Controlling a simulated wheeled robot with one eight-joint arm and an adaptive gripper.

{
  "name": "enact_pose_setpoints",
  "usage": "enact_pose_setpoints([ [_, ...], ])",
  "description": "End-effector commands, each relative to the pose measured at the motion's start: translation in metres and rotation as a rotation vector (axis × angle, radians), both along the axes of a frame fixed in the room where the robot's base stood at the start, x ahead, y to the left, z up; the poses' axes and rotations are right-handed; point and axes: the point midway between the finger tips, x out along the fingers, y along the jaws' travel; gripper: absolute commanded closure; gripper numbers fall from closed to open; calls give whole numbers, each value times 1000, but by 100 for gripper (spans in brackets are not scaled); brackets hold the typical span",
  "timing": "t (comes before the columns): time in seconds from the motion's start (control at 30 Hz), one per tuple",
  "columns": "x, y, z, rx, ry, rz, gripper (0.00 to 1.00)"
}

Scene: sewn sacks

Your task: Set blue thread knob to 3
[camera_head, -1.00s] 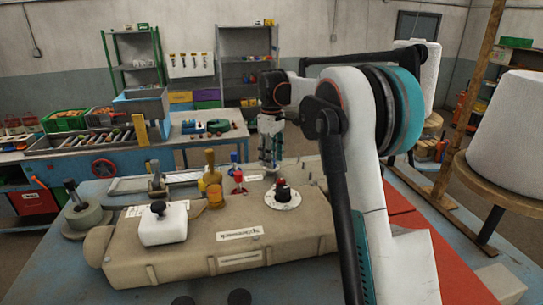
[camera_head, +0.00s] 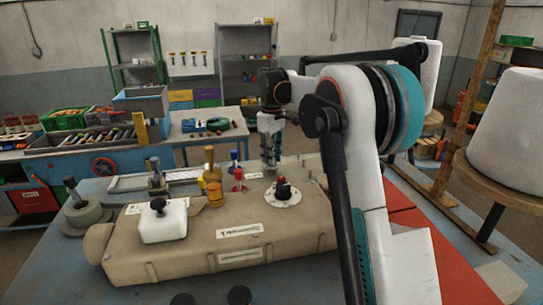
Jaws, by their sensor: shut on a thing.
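The beige machine (camera_head: 215,256) lies across the blue table. On its top, a small blue knob (camera_head: 233,156) stands behind a red knob (camera_head: 238,176) and to the right of a yellow-amber part (camera_head: 213,185). A black-and-red knob (camera_head: 282,188) sits on a white round dial (camera_head: 293,199). My gripper (camera_head: 271,167) points down over the rear of the machine top, right of the blue knob and behind the white dial. It is shut on a small part that its fingers hide. Scale marks are too small to read.
A white block with a black knob (camera_head: 163,222) sits on the machine's left. A grey spool-like part (camera_head: 84,213) stands left of the machine. A blue workbench (camera_head: 90,162) with trays is behind. A large white cone (camera_head: 515,130) stands at right.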

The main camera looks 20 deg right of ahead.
Motion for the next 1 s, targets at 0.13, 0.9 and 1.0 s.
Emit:
enact_pose_setpoints([
  [0.13, 0, 0, -1, -1, 0, -94, 100],
  [0.9, 0, 0, 0, -1, -1, -813, 100],
  [1.0, 0, 0, 0, -1, -1, -908, 100],
])
